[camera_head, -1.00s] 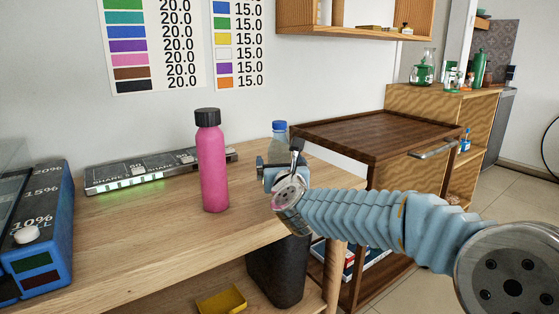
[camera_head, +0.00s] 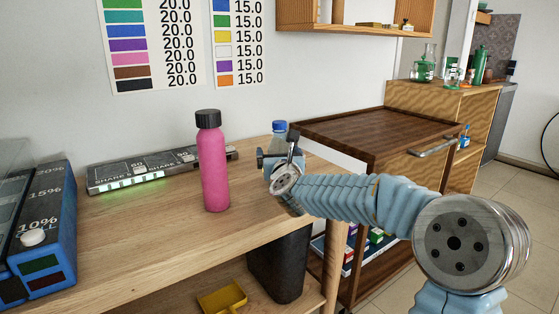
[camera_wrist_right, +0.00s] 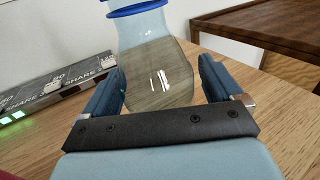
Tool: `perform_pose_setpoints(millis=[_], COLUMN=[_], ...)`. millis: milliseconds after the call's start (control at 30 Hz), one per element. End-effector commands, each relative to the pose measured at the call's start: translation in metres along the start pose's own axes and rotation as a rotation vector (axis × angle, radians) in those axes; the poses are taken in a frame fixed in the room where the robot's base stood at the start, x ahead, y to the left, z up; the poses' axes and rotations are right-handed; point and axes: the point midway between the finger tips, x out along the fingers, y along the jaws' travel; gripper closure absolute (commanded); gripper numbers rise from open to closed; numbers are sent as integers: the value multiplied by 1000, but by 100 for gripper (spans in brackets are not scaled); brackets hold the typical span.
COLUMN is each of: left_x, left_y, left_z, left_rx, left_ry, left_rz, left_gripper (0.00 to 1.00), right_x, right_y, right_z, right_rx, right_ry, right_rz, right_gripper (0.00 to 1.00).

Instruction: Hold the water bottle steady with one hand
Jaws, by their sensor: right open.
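The clear water bottle with a blue cap (camera_head: 279,127) stands on the wooden counter, right of the pink bottle. Its lower part is hidden behind my right gripper in the head view. My right gripper (camera_head: 277,157) is at the bottle's near side. In the right wrist view, the bottle's clear body (camera_wrist_right: 156,68) shows upright between and beyond the two open blue fingers of the gripper (camera_wrist_right: 160,82). My left gripper is not in view.
A pink bottle with a black lid (camera_head: 212,165) stands left of the gripper. A long grey device (camera_head: 145,171) lies along the wall, and a blue box (camera_head: 42,240) is at the far left. A dark wooden cabinet top (camera_head: 365,134) is at the right.

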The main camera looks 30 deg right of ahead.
Motion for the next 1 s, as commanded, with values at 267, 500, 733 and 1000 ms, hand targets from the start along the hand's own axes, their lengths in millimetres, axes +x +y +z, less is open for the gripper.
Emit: perform_pose_setpoints(millis=[267,500,733,1000], left_x=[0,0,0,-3], left_y=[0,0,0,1], left_z=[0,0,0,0], left_rx=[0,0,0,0], left_ry=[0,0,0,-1], left_rz=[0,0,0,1], left_gripper=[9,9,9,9], right_x=[0,0,0,0], right_y=[0,0,0,0], right_z=[0,0,0,14], right_rx=[0,0,0,0], right_ry=[0,0,0,-1], right_rz=[0,0,0,0], right_gripper=[18,55,64,64])
